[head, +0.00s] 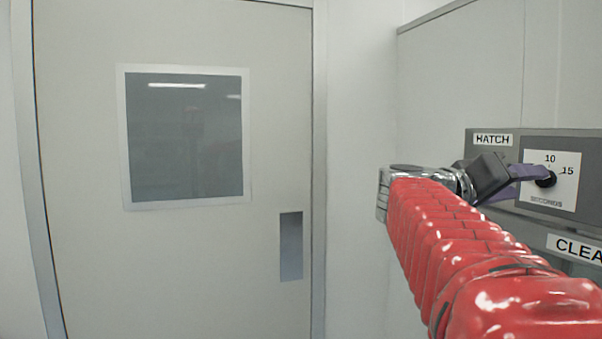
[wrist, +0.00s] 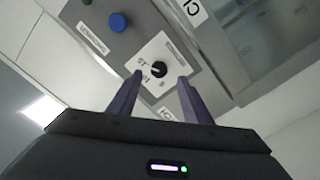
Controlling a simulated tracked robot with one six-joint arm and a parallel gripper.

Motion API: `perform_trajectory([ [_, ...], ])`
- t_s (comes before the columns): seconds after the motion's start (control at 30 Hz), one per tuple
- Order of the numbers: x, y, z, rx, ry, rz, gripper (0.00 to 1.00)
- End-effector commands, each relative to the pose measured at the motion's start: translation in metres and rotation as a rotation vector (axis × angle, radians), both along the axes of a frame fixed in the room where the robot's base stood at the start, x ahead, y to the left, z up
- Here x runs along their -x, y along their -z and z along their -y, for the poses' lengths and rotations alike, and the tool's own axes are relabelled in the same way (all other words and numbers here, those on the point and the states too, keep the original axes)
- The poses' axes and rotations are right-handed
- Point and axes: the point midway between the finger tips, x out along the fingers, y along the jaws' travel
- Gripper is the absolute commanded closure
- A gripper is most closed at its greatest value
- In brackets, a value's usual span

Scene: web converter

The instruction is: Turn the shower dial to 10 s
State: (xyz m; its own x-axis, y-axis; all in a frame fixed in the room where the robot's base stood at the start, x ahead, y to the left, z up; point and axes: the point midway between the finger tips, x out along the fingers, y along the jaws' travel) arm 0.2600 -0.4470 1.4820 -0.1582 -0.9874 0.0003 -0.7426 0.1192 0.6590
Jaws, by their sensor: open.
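The shower dial is a small black knob (head: 546,180) on a white plate (head: 565,196) marked 10, 15 and SECONDS. In the wrist view the knob (wrist: 158,69) lies just beyond the gap between my fingertips, roughly centred. Its pointer is too small to read surely. My gripper (head: 541,177) reaches the plate from the left with its purple fingers. In the wrist view my gripper (wrist: 158,80) is open, one finger on each side of the knob, with gaps visible. I cannot tell whether either finger touches. A finger hides the plate's left part in the head view.
The plate sits on a grey control box (head: 590,145) with a HATCH label (head: 492,140). A partly cut-off label (head: 578,248) is below. A closed door (head: 80,240) with a window stands left.

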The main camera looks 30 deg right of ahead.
Motion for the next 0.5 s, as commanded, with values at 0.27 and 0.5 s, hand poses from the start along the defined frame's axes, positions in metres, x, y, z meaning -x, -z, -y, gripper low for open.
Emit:
perform_trajectory([
  [0.27, 0.006, 0.0, 0.033, 0.0, 0.003, 0.0, 0.55],
  [0.5, 0.009, 0.0, 0.054, -0.001, 0.001, 0.0, 0.55],
])
